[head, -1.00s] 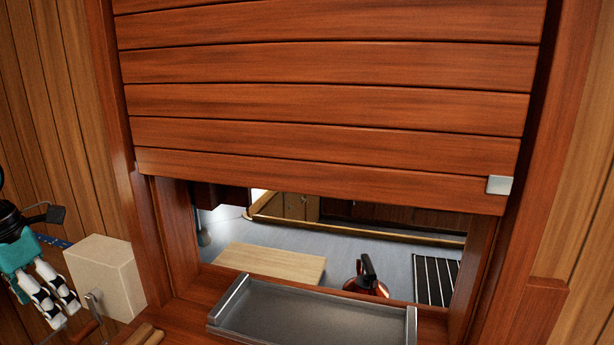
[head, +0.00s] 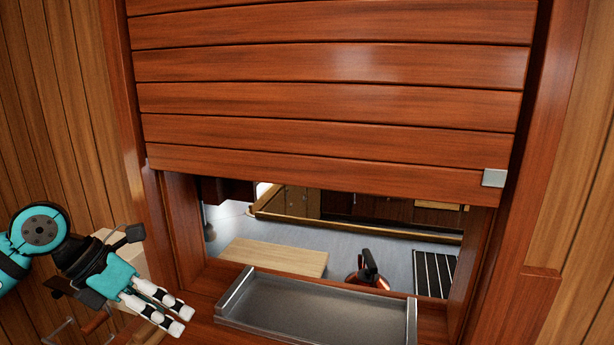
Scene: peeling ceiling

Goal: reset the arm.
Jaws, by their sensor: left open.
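My left arm comes in at the lower left of the head view, teal and black. Its gripper (head: 181,321) points down and to the right, with its white and black fingers apart and nothing between them. It hangs in front of a pale box (head: 134,257) and hides most of it. My right arm and gripper are out of the picture.
A slatted wooden shutter (head: 330,100) hangs partly raised over an opening. A grey metal tray (head: 320,310) lies on the sill, right of my left gripper. Beyond are a wooden board (head: 275,257), a kettle (head: 368,272) and a dark rack (head: 433,273).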

